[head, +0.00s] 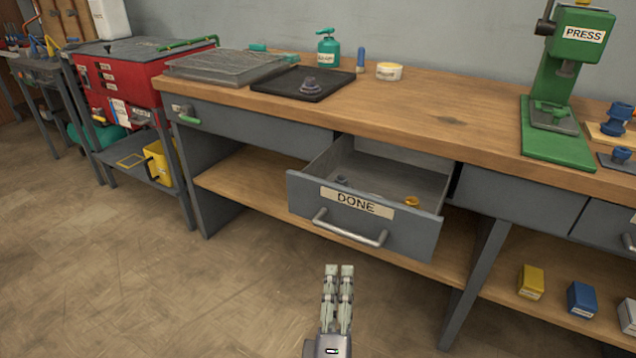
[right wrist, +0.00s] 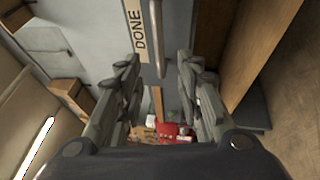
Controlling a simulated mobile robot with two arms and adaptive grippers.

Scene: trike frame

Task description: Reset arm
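My right gripper (head: 338,272) points up from the bottom middle of the head view, over the floor in front of the open drawer marked DONE (head: 300,192). In the head view its two fingers look close together. The right wrist view shows a clear, empty gap between the fingertips (right wrist: 158,65), with the drawer's handle (right wrist: 157,40) and label beyond. The gripper looks apart from the handle. In the drawer lie a small dark part (head: 342,180) and a yellow ring-like part (head: 412,202). My left gripper is not in view.
The wooden workbench (head: 440,105) carries a black tray (head: 290,84) with a grey part, a green bottle (head: 328,48) and a green press (head: 575,60). A red toolbox (head: 125,85) stands at left. Small boxes (head: 581,299) sit on the lower right shelf. The left floor is clear.

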